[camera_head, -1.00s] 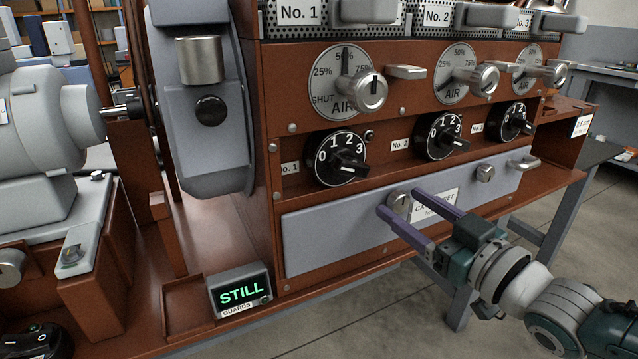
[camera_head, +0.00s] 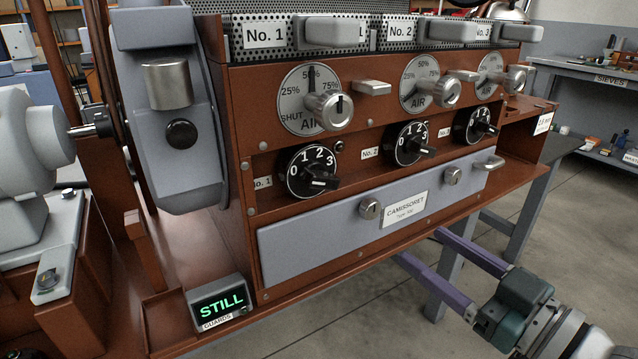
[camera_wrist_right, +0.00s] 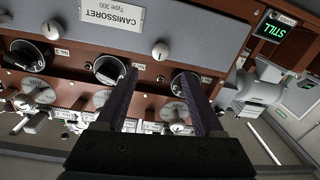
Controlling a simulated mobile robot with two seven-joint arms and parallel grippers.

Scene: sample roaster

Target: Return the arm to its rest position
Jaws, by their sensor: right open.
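My right gripper (camera_head: 418,258) is at the lower right of the head view, in front of and below the roaster's grey front panel (camera_head: 330,228). Its two purple fingers are spread apart with nothing between them. In the right wrist view the fingers (camera_wrist_right: 165,90) show dark and apart, with the roaster front upside down beyond them. The fingers look clear of the panel in the head view. The left gripper is not in view.
The brown roaster carries air dials (camera_head: 310,98), black numbered knobs (camera_head: 312,170) and a lit STILL display (camera_head: 220,302). A grey motor (camera_head: 30,135) stands at the left. Open floor (camera_head: 350,320) lies below the panel. A grey bench (camera_head: 590,70) stands at the far right.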

